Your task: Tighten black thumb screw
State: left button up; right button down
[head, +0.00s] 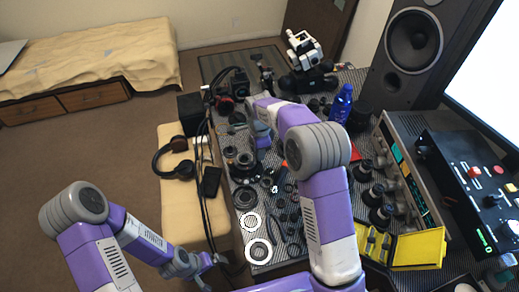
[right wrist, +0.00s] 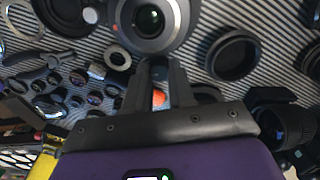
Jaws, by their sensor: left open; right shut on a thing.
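In the right wrist view my right gripper (right wrist: 160,70) has its two dark fingers close together at the lower rim of a grey lens (right wrist: 180,37). The fingers are shut on a small dark thing that looks like the black thumb screw; they hide most of it. In the head view my right gripper (head: 262,143) points down over the middle of the mat, and its fingertips are hard to make out. My left gripper (head: 208,264) is open and empty, low at the left beside the bench.
The striped mat (head: 236,211) carries many rings and lens parts. White rings (head: 259,251) lie at its near left corner. A blue bottle (head: 340,104), a yellow case (head: 419,249) and a speaker (head: 413,45) stand at the right. Headphones (head: 175,163) lie on the tan bench.

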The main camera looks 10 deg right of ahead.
jog(key=c, duration=0.9)
grip_release()
jog(key=shift+c, duration=0.2)
notch_tip(320, 180, up, 8)
jog(key=shift+f+p, duration=0.2)
jog(key=shift+p, duration=0.95)
